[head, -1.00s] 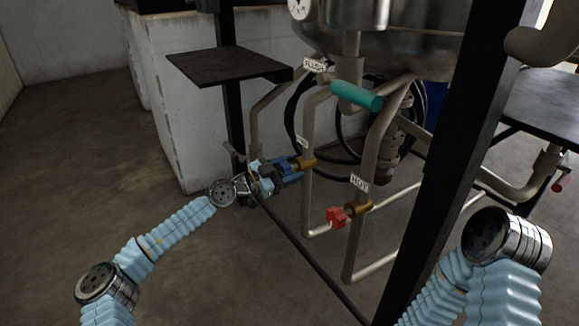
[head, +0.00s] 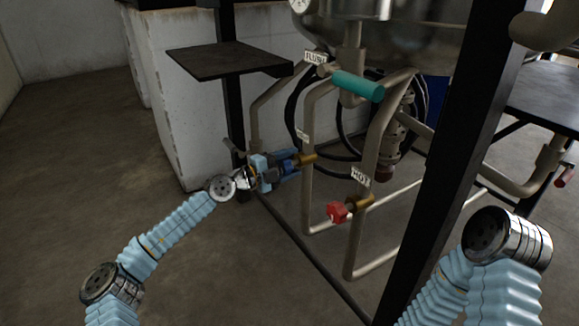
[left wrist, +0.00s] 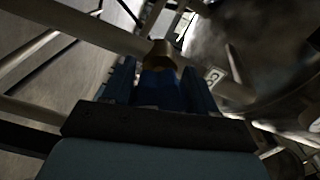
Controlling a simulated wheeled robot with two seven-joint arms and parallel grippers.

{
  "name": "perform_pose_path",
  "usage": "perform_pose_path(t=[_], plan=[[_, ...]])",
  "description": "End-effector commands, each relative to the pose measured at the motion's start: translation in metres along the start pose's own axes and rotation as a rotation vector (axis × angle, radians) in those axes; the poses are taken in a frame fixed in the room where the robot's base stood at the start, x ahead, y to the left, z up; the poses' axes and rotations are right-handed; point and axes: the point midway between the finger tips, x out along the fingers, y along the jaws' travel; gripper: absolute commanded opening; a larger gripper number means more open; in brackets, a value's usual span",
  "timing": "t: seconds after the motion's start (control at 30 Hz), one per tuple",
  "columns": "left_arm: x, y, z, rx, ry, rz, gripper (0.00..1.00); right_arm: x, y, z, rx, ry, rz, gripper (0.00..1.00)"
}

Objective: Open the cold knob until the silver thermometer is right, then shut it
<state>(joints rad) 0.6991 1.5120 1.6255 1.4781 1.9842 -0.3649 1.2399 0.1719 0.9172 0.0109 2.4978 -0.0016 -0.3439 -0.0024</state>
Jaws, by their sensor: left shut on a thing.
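My left gripper (head: 284,165) is shut on the blue cold knob, which sits at the end of a brass valve stem (head: 305,159) on a thin pipe. The fingers hide most of the knob in the head view. In the left wrist view the dark blue knob (left wrist: 160,87) shows between the two fingers, below the brass fitting (left wrist: 164,55). A round pale dial (head: 299,5) on the tank is cut off by the top edge; I cannot read it or tell whether it is the silver thermometer. My right gripper is out of view; only part of its arm shows.
A red knob (head: 338,212) sits on the right pipe below a HOT label (head: 361,177). A teal handle (head: 357,86) crosses under the steel tank (head: 400,35). A black post (head: 450,165) stands at the right. A dark shelf (head: 228,60) is above my left arm. Floor at left is clear.

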Motion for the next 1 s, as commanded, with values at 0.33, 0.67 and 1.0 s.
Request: perform_pose_path(t=[0.33,0.67,1.0], plan=[[-0.001,0.002,0.003,0.297,-0.004,0.003,0.27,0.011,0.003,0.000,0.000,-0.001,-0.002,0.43],[-0.001,-0.001,0.002,0.474,-0.004,0.002,0.27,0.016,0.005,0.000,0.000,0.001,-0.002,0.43],[-0.001,-0.002,0.002,0.531,-0.006,0.001,0.27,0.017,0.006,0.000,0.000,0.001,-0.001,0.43]])
